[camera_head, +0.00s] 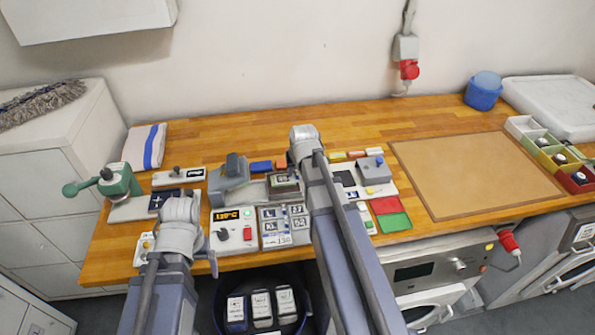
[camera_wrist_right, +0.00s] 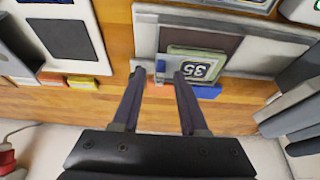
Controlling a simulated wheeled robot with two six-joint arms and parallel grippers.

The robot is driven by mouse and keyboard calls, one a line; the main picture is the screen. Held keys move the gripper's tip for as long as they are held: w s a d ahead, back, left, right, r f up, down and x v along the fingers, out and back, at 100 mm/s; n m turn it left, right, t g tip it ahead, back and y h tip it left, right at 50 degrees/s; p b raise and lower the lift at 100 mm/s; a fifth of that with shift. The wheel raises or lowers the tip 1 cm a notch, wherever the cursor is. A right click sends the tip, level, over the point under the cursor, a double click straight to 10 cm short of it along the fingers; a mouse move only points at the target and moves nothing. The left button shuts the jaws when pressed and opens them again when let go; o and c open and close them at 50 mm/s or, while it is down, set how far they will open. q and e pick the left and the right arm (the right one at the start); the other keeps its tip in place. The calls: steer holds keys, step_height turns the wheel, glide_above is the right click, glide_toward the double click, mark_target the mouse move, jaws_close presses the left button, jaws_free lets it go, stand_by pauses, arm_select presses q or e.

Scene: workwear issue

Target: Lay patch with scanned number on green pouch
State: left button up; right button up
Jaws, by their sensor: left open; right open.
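A dark patch with a white number that looks like 35 (camera_wrist_right: 198,68) lies on a greenish piece (camera_wrist_right: 178,50), apparently the green pouch, on the press's lower plate; both look small in the head view (camera_head: 284,184). My right gripper (camera_wrist_right: 158,74) is open, its fingertips beside the patch at the plate's edge, with a small blue bit between them. In the head view its wrist hides its fingers. My left gripper (camera_head: 180,203) is open and empty over the left bench devices. A tray (camera_head: 287,226) holds several number and letter patches.
The grey press (camera_head: 231,178) stands left of the right wrist, with a control box (camera_head: 234,232) in front. A scanner-like unit (camera_head: 372,170) and red and green pads (camera_head: 394,222) lie right. A dark bin (camera_head: 222,290) holds three labelled pouches. A brown mat (camera_head: 470,170) is clear.

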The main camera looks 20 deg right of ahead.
steer(key=p+v, duration=1)
steer(key=v, duration=0.2)
steer(key=shift+f, duration=0.1)
steer(key=s+a+n+g, duration=0.2)
steer(key=s+a, duration=0.5)
steer(key=a, duration=0.4)
steer(key=s+a+f+n+g, duration=0.1)
steer(key=s+a+n, duration=0.3)
steer(key=s+a, duration=0.4)
steer(key=a+g, duration=0.1)
steer(key=a, duration=0.3)
steer(key=shift+s+f+n+g, duration=0.25)
steer(key=shift+s+n+g, duration=0.05)
steer(key=shift+a, duration=0.1)
step_height(320, 180, down, 9)
steer(key=b, duration=0.8)
steer(key=shift+b, duration=0.4)
